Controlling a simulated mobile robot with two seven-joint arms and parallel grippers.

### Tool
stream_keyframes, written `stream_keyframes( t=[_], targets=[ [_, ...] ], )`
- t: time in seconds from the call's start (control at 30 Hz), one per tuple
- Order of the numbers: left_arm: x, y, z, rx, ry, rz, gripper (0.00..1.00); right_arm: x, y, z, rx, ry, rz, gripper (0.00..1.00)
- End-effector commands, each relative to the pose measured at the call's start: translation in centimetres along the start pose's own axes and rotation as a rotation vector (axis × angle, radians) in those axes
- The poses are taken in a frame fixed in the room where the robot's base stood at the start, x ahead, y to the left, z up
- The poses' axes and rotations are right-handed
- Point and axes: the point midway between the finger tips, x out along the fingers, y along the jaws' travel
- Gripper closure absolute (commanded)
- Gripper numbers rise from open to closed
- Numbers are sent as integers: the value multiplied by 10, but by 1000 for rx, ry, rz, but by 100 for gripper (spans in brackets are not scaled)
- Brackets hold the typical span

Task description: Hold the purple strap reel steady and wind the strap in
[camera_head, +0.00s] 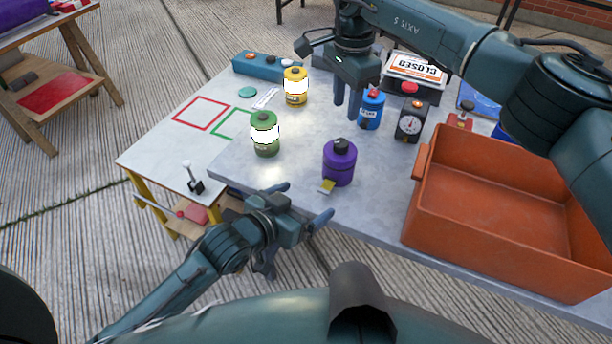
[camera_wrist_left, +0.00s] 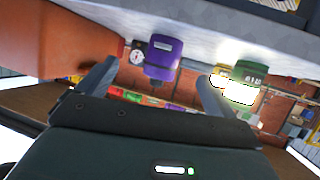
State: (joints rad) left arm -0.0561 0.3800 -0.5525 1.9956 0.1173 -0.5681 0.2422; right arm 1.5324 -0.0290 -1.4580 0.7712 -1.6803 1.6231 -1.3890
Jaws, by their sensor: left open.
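The purple strap reel (camera_head: 340,165) stands upright near the front edge of the grey table, with a dark knob on top and a yellow strap end (camera_head: 327,186) at its lower left. My left gripper (camera_head: 305,202) is open and empty, low in front of the table edge, with its fingers toward the reel but apart from it. In the left wrist view the reel (camera_wrist_left: 163,58) appears upside down beyond and between the open fingers (camera_wrist_left: 156,72). My right gripper (camera_head: 347,98) points down behind the reel, its fingers apart with nothing seen between them, left of the blue canister.
A green canister (camera_head: 265,135) and a yellow canister (camera_head: 296,86) stand left of and behind the reel. A blue canister (camera_head: 370,110) and a dial gauge (camera_head: 410,122) stand behind it. An orange crate (camera_head: 425,220) fills the right side. Bare table lies around the reel.

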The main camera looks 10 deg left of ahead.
Motion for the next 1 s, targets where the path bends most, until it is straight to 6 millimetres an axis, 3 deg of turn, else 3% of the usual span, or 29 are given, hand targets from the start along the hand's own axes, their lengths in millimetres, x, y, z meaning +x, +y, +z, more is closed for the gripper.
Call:
stream_keyframes(
  t=[0.03, 0.2, 0.47, 1.0],
  targets=[
    [6, -5, -11, 21, 5, 2, 7, 0, 0, 0, 0, -1, 0, 64],
    [18, -12, -31, 49, 5, 5, 7, 0, 0, 0, 0, -1, 0, 64],
    [36, -15, -38, 54, 4, 4, 7, 0, 0, 0, 0, -1, 0, 64],
    [132, -14, -38, 55, 4, 4, 7, 0, 0, 0, 0, -1, 0, 64]
  ],
)
